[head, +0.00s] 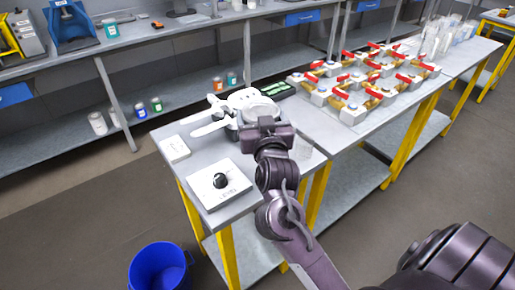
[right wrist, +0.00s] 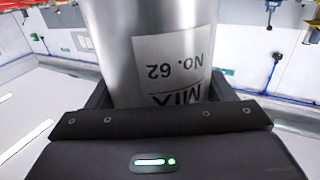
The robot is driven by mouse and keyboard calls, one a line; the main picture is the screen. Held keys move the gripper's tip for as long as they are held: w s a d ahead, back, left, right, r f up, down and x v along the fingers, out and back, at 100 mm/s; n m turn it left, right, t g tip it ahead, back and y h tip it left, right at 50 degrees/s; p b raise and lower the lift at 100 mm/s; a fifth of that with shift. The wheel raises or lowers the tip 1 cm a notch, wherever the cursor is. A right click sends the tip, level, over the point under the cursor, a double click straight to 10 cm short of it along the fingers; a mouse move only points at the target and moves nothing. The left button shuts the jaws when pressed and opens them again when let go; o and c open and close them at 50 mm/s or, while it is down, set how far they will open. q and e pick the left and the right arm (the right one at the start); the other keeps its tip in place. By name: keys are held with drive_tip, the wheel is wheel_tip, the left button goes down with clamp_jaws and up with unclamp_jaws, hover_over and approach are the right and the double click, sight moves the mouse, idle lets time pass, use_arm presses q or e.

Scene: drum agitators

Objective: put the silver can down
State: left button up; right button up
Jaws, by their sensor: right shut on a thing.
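The silver can (right wrist: 115,40) fills the middle of the right wrist view. It is a shiny metal cylinder with a pale label reading "MIX No. 62", upside down in that picture. My right gripper (right wrist: 160,100) is shut on the can, one dark finger on each side. In the head view my right gripper (head: 265,126) is over the near table, with the round top of the can (head: 264,108) just beyond it. The can's base is hidden, so I cannot tell whether it touches anything. My left gripper is not in view.
A white device (head: 242,99) with a pale arm is beside the can. A white box with a black knob (head: 219,184) and a small white slab (head: 174,149) lie on the near table's left part. Several red-handled valves (head: 350,113) stand to the right. A blue bucket (head: 158,270) is on the floor.

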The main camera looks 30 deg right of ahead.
wheel_tip(320, 180, down, 5)
drive_tip(key=shift+w+f, duration=0.1)
drive_tip(key=shift+f, duration=0.5)
wheel_tip(320, 180, down, 4)
drive_tip(key=shift+r, duration=0.25)
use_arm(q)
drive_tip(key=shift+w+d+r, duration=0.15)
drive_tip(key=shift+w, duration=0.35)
use_arm(e)
drive_tip(key=shift+f, duration=0.15)
drive_tip(key=shift+f, duration=0.15)
drive_tip(key=o, duration=1.3)
drive_tip(key=shift+c, duration=0.2)
